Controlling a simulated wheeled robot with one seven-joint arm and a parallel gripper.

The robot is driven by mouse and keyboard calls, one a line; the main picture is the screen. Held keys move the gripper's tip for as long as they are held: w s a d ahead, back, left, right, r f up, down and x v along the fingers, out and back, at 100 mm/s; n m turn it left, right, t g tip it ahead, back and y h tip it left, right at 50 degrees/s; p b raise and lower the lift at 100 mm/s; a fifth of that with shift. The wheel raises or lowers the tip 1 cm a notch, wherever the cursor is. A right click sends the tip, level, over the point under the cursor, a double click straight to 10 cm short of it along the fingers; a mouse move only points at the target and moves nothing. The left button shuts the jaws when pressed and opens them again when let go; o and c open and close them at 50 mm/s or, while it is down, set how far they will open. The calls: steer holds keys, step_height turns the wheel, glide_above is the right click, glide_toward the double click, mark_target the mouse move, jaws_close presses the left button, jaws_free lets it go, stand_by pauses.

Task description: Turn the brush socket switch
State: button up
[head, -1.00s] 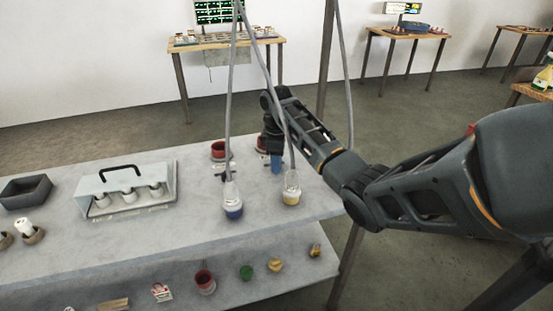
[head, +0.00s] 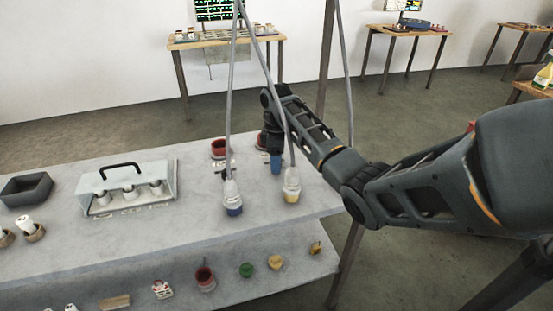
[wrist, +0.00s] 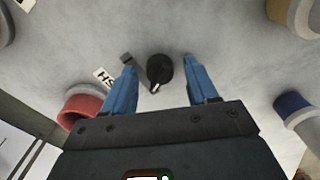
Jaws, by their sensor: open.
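A round black switch knob (wrist: 159,68) with a pale pointer mark sits on the grey bench top in the wrist view. A white label (wrist: 104,76) lies beside it, partly covered by a finger. My gripper (wrist: 161,80) is open, with one blue finger on each side of the knob and a gap visible on both sides. In the head view my gripper (head: 276,166) points down at the bench, and it hides the knob there.
A red cup (wrist: 84,104) is close to my left finger in the wrist view; a blue-ended holder (wrist: 291,104) is at the right. Blue (head: 233,208) and yellow (head: 291,195) holders with hanging hoses stand in front. A white rack (head: 128,190) stands left.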

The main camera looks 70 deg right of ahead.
steer(key=shift+r+b, duration=0.4)
steer(key=shift+r, duration=3.5)
